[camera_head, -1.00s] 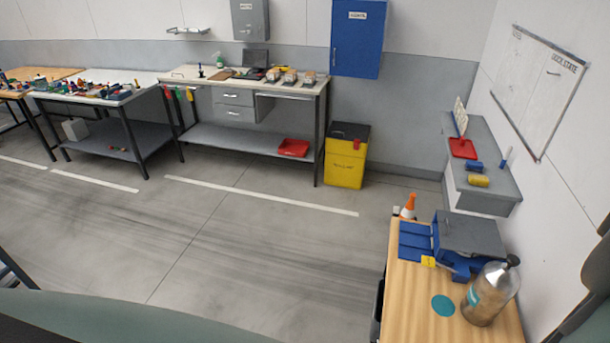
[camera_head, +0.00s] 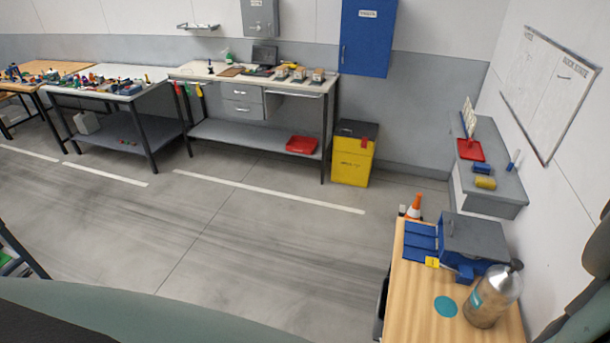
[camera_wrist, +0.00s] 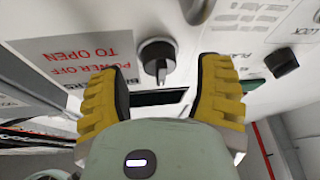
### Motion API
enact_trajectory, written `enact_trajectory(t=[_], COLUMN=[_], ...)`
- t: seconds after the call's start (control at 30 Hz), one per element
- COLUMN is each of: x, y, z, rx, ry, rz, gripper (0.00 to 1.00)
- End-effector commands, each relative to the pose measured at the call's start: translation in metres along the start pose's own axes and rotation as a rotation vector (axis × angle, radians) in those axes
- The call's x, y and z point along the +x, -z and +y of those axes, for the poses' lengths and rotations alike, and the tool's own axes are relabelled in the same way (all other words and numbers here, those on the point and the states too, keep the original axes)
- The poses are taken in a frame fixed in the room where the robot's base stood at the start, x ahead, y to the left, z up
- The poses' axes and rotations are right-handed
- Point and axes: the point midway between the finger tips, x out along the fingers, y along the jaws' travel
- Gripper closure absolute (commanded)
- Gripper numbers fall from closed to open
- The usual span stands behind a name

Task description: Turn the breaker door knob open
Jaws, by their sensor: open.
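The knob is not identifiable in the head view.
In the wrist view, a dark slot (camera_wrist: 160,98) lies beyond the fingers and a small black knob (camera_wrist: 282,62) is at the right. Open floor (camera_head: 240,240) lies in the middle.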

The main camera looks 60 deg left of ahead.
Motion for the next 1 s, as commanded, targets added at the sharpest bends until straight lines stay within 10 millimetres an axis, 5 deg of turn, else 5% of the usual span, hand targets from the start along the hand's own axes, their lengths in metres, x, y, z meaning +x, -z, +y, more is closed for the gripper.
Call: enact_trajectory(t=[0.5,1.0], x=[0.0142,0.0141], y=[-0.0004,-0.0001], z=[0.0002,0.0001], rx=[0.001,0.001], ry=[0.000,0.000], rz=[-0.002,-0.001], gripper=[0.33,0.84])
